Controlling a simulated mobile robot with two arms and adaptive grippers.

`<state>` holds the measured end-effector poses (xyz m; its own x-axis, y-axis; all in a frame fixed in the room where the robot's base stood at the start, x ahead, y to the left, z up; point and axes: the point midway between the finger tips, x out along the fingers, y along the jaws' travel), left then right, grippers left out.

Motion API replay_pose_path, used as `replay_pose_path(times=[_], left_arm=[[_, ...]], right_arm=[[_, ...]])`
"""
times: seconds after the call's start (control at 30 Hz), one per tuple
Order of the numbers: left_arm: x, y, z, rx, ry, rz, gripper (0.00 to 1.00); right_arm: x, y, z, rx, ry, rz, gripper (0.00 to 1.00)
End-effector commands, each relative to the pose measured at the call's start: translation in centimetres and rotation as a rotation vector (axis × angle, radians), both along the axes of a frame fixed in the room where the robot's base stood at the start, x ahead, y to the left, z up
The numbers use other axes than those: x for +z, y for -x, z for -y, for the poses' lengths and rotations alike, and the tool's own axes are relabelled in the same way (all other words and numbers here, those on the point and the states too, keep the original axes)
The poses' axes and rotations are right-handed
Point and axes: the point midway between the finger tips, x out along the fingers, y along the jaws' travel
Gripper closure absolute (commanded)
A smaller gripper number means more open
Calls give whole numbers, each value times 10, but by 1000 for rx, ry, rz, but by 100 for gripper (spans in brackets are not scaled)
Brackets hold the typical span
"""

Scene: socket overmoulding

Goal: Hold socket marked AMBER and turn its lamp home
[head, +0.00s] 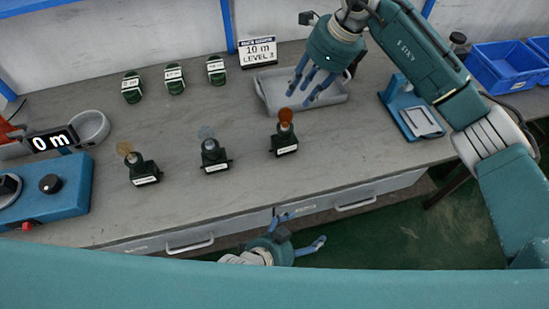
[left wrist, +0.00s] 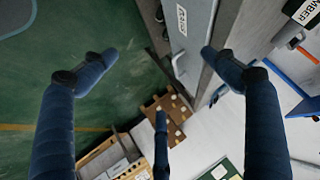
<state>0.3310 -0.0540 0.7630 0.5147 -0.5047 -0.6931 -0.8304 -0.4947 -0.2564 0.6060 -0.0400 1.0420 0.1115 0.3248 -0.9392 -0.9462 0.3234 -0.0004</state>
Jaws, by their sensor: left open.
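Three dark sockets with lamps stand upright on the bench in the head view. My left gripper (head: 301,230) is open and empty, in front of the bench edge. My right gripper (head: 302,96) is spread open over the grey tray, apparently empty.
The grey tray (head: 338,98) lies behind the right socket. Several dark green labelled pieces (head: 174,80) stand at the back. A blue control box (head: 60,193) is at left, a blue stand (head: 412,112) and blue bins (head: 503,67) at right. Drawer handles (head: 190,246) project from the bench front.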

Motion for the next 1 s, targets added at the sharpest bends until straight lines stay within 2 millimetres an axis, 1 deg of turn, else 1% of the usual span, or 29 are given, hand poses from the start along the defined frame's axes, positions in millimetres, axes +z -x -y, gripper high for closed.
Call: replay_pose_path(times=[0.03, 0.2, 0.4, 0.5, 0.63, 0.8, 0.93, 1.0], left_arm=[[14, -20, -6, 68, 19, 20, 14], [40, -71, -29, 314, 112, 42, 14], [72, -122, -55, 567, 272, 85, 14], [88, -142, -65, 660, 360, 106, 14], [104, -160, -73, 740, 455, 127, 14], [116, -171, -77, 788, 524, 139, 14], [115, -180, -77, 796, 539, 139, 14], [112, -188, -75, 796, 538, 140, 14]], right_arm=[[0, 0, 0, 0, 0, 0, 69], [0, 0, 0, 0, 0, 0, 69], [0, 0, 0, 0, 0, 0, 69], [0, 0, 0, 0, 0, 0, 69], [0, 0, 0, 0, 0, 0, 69], [0, 0, 0, 0, 0, 0, 69], [0, 0, 0, 0, 0, 0, 69], [0, 0, 0, 0, 0, 0, 69]])
